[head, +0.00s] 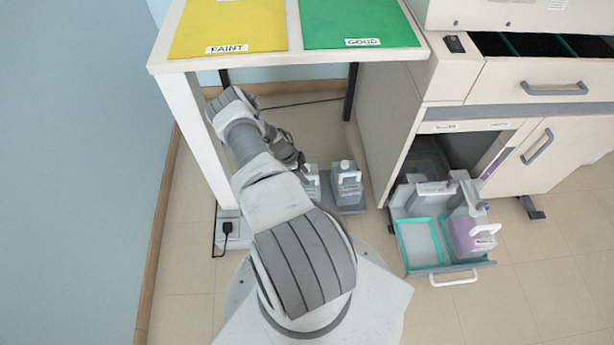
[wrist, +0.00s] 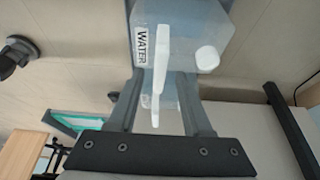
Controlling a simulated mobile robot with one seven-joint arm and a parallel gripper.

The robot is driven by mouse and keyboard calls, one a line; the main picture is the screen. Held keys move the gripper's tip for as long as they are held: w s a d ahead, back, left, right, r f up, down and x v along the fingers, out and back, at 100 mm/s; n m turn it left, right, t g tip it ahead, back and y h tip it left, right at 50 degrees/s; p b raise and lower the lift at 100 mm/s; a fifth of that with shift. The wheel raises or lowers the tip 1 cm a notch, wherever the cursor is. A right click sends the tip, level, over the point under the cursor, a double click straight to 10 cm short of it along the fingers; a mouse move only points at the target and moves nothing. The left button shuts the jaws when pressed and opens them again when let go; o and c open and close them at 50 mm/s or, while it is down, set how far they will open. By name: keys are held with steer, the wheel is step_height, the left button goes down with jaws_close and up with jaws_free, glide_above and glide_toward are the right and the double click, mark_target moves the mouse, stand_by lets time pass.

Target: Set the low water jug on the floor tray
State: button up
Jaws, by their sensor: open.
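A translucent jug (wrist: 185,30) with a WATER label, a white handle and a white cap shows in the wrist view. My gripper (wrist: 161,88) is open, with its fingers on either side of the jug's white handle; I cannot tell whether they touch it. In the head view, two pale jugs with white handles stand upright under the table: one (head: 312,184) close to my gripper and partly hidden by my arm, one (head: 346,184) to its right. A grey floor tray (head: 351,209) shows beneath the right one. My fingers are mostly hidden by the arm there.
An open drawer (head: 418,267) with teal edging holds jugs, one with purple liquid (head: 466,232). The table's white leg (head: 200,145) is left of my arm, the cabinet side (head: 387,120) right.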

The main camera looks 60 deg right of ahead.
steer(key=p+v, duration=0.2)
steer(key=v, duration=0.6)
steer(key=shift+r, duration=0.35)
steer(key=shift+w+a, duration=0.1)
steer(key=shift+a, duration=0.05)
